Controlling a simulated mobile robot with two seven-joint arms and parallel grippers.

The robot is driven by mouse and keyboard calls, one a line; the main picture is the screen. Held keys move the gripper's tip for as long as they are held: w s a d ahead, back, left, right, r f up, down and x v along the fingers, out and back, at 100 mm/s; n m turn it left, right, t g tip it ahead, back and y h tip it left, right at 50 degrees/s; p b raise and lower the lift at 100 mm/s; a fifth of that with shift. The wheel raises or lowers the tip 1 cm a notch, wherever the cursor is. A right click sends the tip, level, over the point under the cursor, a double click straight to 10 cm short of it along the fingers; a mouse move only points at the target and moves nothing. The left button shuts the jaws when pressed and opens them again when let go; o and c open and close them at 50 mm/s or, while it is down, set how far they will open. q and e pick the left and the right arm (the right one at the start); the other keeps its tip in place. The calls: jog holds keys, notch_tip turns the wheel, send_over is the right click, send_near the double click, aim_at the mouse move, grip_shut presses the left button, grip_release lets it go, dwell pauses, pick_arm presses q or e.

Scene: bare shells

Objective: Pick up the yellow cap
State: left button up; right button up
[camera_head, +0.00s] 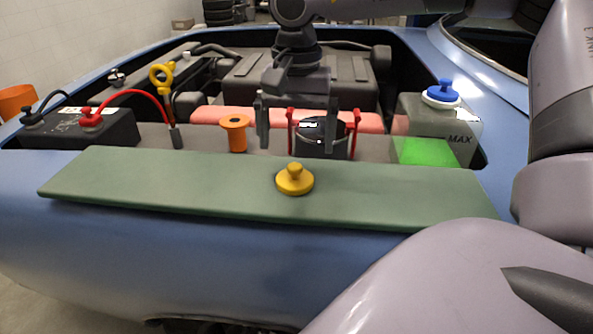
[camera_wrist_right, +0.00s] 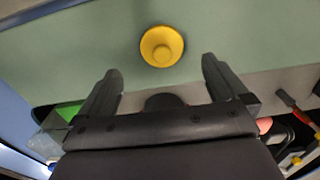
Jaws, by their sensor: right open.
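The yellow cap (camera_head: 295,180) lies with its knob upward on the green board (camera_head: 130,186) along the front edge of the car. In the right wrist view the cap (camera_wrist_right: 161,46) shows just beyond the fingertips, about midway between them. My right gripper (camera_head: 297,128) is open and empty, its fingers pointing down above and behind the cap in the head view. It also shows in the right wrist view (camera_wrist_right: 160,72), with a wide gap between its fingers. My left gripper does not show.
An orange spool-like part (camera_head: 236,133) stands left of my right gripper. A black round part with red uprights (camera_head: 322,134) is close behind it. A grey tank with a blue cap (camera_head: 441,94) and a green patch is at right; a battery (camera_head: 100,130) with cables is at left. The board is otherwise clear.

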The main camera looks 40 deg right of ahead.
aim_at(295, 166)
notch_tip(295, 166, down, 7)
jog(key=shift+w+r, duration=0.1)
jog(key=shift+w, duration=0.05)
dwell(0.4)
jog(key=c, duration=1.2)
